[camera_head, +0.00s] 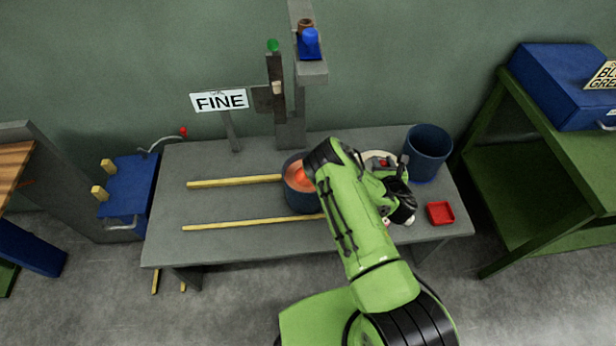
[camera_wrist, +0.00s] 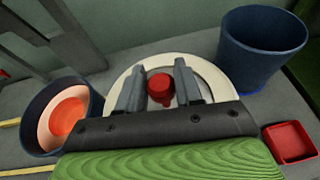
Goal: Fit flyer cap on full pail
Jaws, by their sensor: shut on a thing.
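The flyer cap is a cream disc with a red knob, and its rim (camera_wrist: 200,66) shows around my fingers in the wrist view. My gripper (camera_wrist: 160,85) is shut on the cap's red knob. In the head view my arm hides most of the cap (camera_head: 376,155) and part of my gripper (camera_head: 383,167). The full pail (camera_head: 300,203) is blue with orange coiled material inside, and my arm partly covers it. In the wrist view the full pail (camera_wrist: 34,112) is left of the cap, apart from it.
A second blue pail (camera_head: 428,150) stands at the bench's right, dark inside; it also shows in the wrist view (camera_wrist: 262,55). A red tray (camera_head: 440,213) lies in front of it. Two yellow rails (camera_head: 235,182) run left from the full pail. A grey post (camera_head: 303,65) and FINE sign (camera_head: 219,100) stand behind.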

